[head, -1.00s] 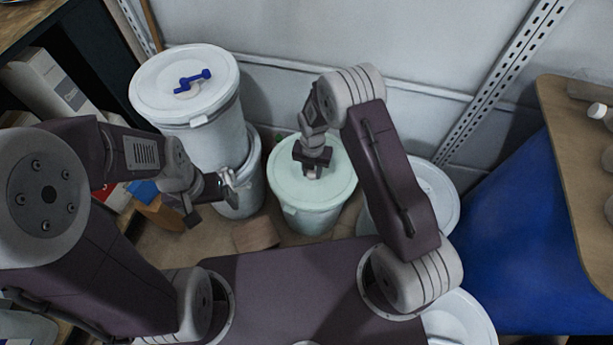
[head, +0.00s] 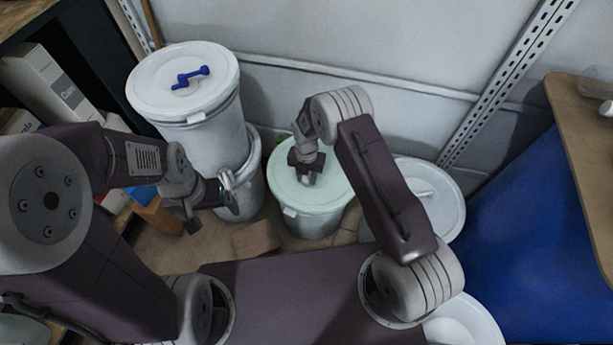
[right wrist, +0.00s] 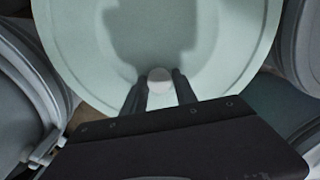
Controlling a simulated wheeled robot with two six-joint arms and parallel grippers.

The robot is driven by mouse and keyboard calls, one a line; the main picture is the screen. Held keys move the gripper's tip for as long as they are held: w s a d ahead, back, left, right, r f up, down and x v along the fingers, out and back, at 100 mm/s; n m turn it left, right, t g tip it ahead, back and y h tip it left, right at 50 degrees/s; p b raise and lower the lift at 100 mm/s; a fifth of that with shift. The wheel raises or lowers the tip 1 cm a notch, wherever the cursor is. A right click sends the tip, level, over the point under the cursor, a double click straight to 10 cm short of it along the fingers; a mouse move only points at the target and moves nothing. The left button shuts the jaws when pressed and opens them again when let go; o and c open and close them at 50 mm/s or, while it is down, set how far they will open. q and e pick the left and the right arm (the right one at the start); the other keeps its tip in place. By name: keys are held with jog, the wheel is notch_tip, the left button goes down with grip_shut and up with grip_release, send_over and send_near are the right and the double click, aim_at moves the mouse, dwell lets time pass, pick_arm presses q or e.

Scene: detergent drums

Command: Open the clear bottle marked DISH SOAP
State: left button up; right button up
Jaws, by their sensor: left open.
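No bottle with a readable DISH SOAP label shows in these views. My right gripper (head: 305,180) points down over the pale green lid (head: 335,178) of a drum. In the right wrist view its fingers (right wrist: 160,88) stand on either side of a small white knob (right wrist: 159,74) on that lid; I cannot tell whether they touch it. My left gripper (head: 212,205) is open and empty, in front of the left stacked drums.
A white-lidded drum with a blue handle (head: 190,77) stands on another drum (head: 245,185) at the left. More white drums (head: 437,190) stand to the right. A wooden table (head: 570,120) with a blue side is at far right. A brown block (head: 256,238) lies on the floor.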

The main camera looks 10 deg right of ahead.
aim_at(307, 178)
jog(key=shift+o, duration=0.2)
notch_tip(307, 178, up, 12)
jog(key=p, duration=0.4)
jog(key=shift+r, duration=0.2)
